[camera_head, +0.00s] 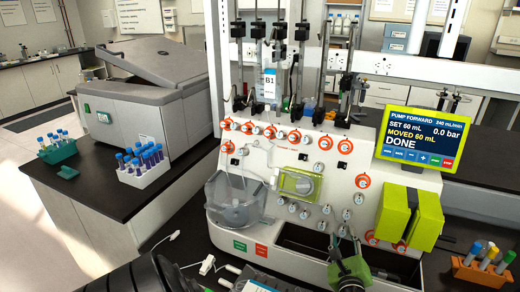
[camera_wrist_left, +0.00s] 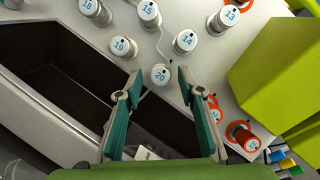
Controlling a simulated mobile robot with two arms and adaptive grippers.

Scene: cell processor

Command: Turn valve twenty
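Valve twenty (camera_wrist_left: 161,75) is a small grey knob with a pale blue "20" on its face, on the white front panel of the cell processor (camera_head: 255,225). In the left wrist view it sits between and just beyond the fingertips of my left gripper (camera_wrist_left: 158,82). The two teal-padded fingers are apart, with nothing held between them. In the head view my left gripper (camera_head: 346,242) is at the lower right of the panel, in front of the valve area, and valve twenty is hard to make out there. My right gripper is not in view.
Valve 19 (camera_wrist_left: 124,47) and valve 14 (camera_wrist_left: 186,41) are close by. A red-collared valve (camera_wrist_left: 242,135) and a green block (camera_wrist_left: 275,75) stand to the right, and a dark recess (camera_wrist_left: 55,55) opens to the left. The screen (camera_head: 422,131) reads "MOVED 60 mL, DONE", 0.0 bar.

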